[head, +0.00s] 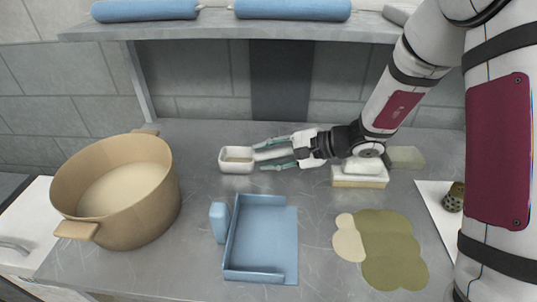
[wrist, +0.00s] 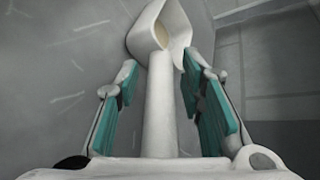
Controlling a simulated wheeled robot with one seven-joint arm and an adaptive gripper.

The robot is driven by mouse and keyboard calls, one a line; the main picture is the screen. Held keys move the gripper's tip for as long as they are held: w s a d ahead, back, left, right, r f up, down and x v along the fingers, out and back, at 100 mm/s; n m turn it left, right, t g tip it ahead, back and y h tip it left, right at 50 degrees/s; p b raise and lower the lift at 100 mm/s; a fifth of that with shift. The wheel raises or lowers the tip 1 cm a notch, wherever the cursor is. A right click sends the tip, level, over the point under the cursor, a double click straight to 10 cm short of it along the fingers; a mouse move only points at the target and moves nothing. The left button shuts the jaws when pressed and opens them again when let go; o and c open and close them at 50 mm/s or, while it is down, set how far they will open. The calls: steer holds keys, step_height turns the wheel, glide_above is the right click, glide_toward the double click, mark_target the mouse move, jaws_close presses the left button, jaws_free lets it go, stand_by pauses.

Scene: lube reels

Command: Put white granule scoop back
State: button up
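The white scoop (head: 237,165) lies on the grey counter, with its square bowl to the left and its handle pointing right toward my gripper. Its bowl (wrist: 163,28) is at the top of the wrist view, with the handle running down the middle. My gripper (head: 276,152) reaches in from the right, low over the counter. Its teal-padded fingers (wrist: 165,110) are spread on either side of the handle. A gap shows between the handle and each finger, so the gripper is open around it and not clamped.
A large tan pot (head: 115,195) stands at left. A blue open tray (head: 262,245) with a blue upright piece (head: 219,222) is in front. An olive and cream flat shape (head: 390,250) lies at right. A white-and-cream block (head: 360,178) sits under my wrist. A shelf (head: 230,27) with blue rolls hangs above.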

steer(key=shift+r, duration=0.15)
steer(key=shift+d+r, duration=0.15)
steer(key=v, duration=1.1)
steer(key=shift+s+d+r+p, duration=0.1)
steer(key=shift+d+p, duration=0.15)
steer(key=shift+p, duration=0.15)
steer(key=s+r+n+g+h, duration=0.2)
steer(key=s+r+n, duration=0.15)
steer(key=s, duration=0.45)
steer(key=s+r+n+g+h, duration=0.2)
steer(key=s+r, duration=0.2)
steer(key=s, duration=0.4)
steer(key=s+d+r+n+t+h, duration=0.2)
steer(key=s+d+h, duration=0.6)
steer(key=s, duration=0.5)
steer(key=d+n+t, duration=0.1)
steer(key=d, duration=0.1)
steer(key=shift+d, duration=0.25)
